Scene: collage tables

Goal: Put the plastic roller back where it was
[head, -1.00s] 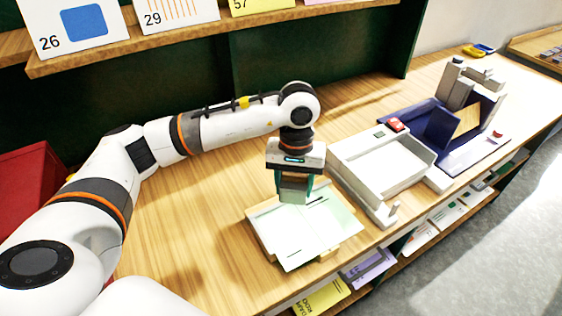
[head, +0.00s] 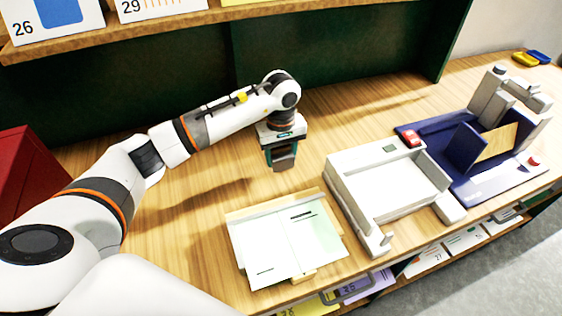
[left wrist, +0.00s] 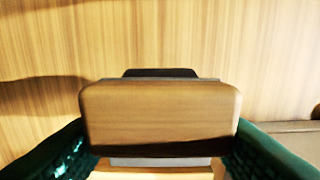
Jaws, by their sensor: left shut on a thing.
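My left gripper (head: 281,148) is shut on what I take to be the plastic roller (head: 284,164). In the left wrist view the roller (left wrist: 160,112) shows a rounded wood-coloured top between the green fingers, with dark and grey parts behind it. In the head view only a small grey-brown part shows below the fingers, over bare table behind the paper board. I cannot tell whether it touches the table. My right gripper is not in view.
A board with pale folded sheets (head: 262,242) lies at the front. Right of it stand a white open tray (head: 340,190) and a blue device (head: 510,178). A red box (head: 25,180) is at left, a shelf with cards (head: 150,30) above. The table's back left is clear.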

